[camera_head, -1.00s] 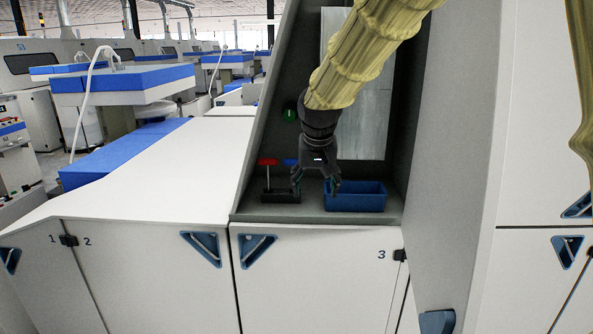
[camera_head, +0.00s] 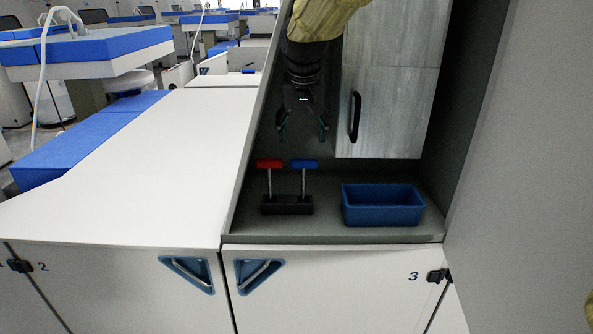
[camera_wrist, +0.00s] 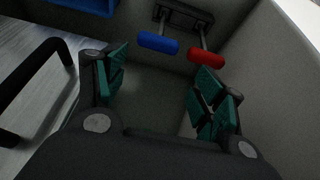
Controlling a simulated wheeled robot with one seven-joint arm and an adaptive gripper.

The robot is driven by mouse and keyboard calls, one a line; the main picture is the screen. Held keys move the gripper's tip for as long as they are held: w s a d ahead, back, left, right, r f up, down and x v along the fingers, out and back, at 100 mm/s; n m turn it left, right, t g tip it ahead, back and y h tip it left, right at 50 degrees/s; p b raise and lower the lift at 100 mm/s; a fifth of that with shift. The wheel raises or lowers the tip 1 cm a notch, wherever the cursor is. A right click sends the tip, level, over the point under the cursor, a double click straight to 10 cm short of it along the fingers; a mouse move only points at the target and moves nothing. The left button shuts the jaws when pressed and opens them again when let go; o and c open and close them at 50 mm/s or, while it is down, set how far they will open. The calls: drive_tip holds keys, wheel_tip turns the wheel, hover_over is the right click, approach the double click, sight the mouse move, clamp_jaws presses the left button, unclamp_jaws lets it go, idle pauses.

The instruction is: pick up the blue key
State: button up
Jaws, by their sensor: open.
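The blue key (camera_head: 304,164) stands upright in a black holder (camera_head: 287,205) on the floor of the grey recess, its blue bar handle on top of a thin metal shaft. The red key (camera_head: 269,164) stands just left of it in the same holder. My gripper (camera_head: 303,140) is open and empty, above the keys in the head view. In the wrist view the blue key (camera_wrist: 158,43) lies beyond the space between my open fingers (camera_wrist: 158,90), and the red key (camera_wrist: 206,56) is to its right. My fingers appear apart from both keys.
A blue bin (camera_head: 382,206) stands right of the holder. A grey wood-look panel with a black handle (camera_head: 355,117) is behind, on the right. A white cabinet top (camera_head: 150,165) lies clear to the left.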

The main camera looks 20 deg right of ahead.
sight(304, 160)
drive_tip(key=p+x, duration=0.1)
drive_tip(key=x, duration=0.4)
drive_tip(key=shift+d+f+p, duration=0.15)
drive_tip(key=shift+f+p, duration=0.05)
drive_tip(key=shift+p, duration=0.2)
drive_tip(key=shift+s+d+f+p, duration=0.1)
drive_tip(key=shift+s+d+p, duration=0.05)
drive_tip(key=shift+s+p, duration=0.5)
drive_tip(key=shift+f+p, duration=0.3)
drive_tip(key=shift+p, duration=0.1)
drive_tip(key=w+f, duration=0.1)
drive_tip(key=w+f+p, duration=0.1)
drive_tip(key=f, duration=0.1)
drive_tip(key=shift+w+d+f, duration=0.1)
drive_tip(key=shift+w+f, duration=0.05)
drive_tip(key=shift+f, duration=0.15)
drive_tip(key=shift+s+d, duration=0.1)
drive_tip(key=shift+s, duration=0.3)
drive_tip(key=shift+w, duration=0.25)
drive_tip(key=shift+c, duration=0.4)
drive_tip(key=shift+f, duration=0.1)
drive_tip(key=c, duration=1.1)
drive_tip(key=shift+c, duration=0.2)
